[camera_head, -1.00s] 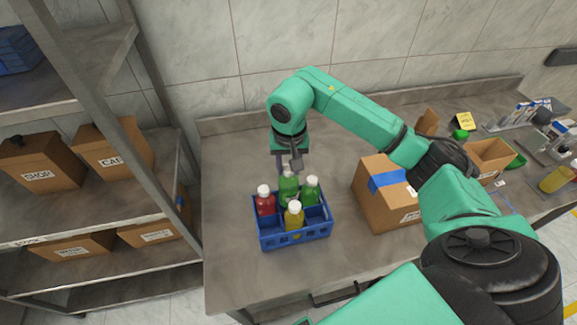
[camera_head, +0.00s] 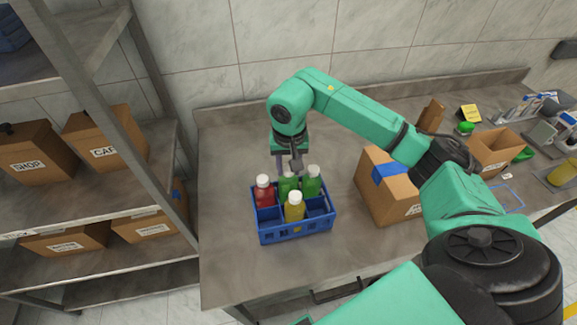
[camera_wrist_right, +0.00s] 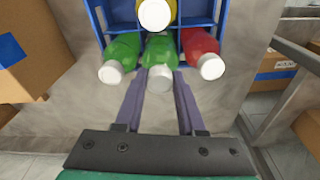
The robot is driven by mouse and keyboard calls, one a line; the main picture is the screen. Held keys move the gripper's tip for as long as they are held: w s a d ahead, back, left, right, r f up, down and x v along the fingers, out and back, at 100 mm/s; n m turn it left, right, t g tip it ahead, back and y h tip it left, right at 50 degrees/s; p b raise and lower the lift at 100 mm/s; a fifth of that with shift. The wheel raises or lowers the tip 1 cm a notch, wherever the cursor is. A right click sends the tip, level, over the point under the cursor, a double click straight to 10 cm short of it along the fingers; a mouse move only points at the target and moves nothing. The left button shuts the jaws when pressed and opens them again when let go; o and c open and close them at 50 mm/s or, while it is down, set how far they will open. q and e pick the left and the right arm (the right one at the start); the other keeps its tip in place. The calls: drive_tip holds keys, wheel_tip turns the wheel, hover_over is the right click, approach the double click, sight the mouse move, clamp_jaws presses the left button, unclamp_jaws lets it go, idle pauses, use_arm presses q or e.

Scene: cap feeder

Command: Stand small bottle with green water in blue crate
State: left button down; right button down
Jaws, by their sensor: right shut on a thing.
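The blue crate (camera_head: 297,233) stands on the grey table and also shows in the wrist view (camera_wrist_right: 90,22). My right gripper (camera_head: 286,172) points down over its back row. It is shut on a green bottle with a white cap (camera_head: 287,184), in the middle of the back row. In the wrist view my right gripper (camera_wrist_right: 157,84) has one finger on each side of this bottle (camera_wrist_right: 160,52). The bottle looks upright, its lower part inside a crate compartment; its base is hidden. My left gripper is out of view.
A red bottle (camera_head: 265,194), another green bottle (camera_head: 312,184) and a yellow bottle (camera_head: 294,208) stand in the crate around the held one. A cardboard box with blue tape (camera_head: 381,191) is to the right. The table left of the crate is clear.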

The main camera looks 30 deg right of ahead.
drive_tip(key=shift+f+b, duration=0.85)
drive_tip(key=shift+f, duration=0.1)
drive_tip(key=shift+c, duration=2.1)
unclamp_jaws()
drive_tip(key=c, duration=0.4)
drive_tip(key=shift+o, duration=0.2)
drive_tip(key=shift+r, duration=0.1)
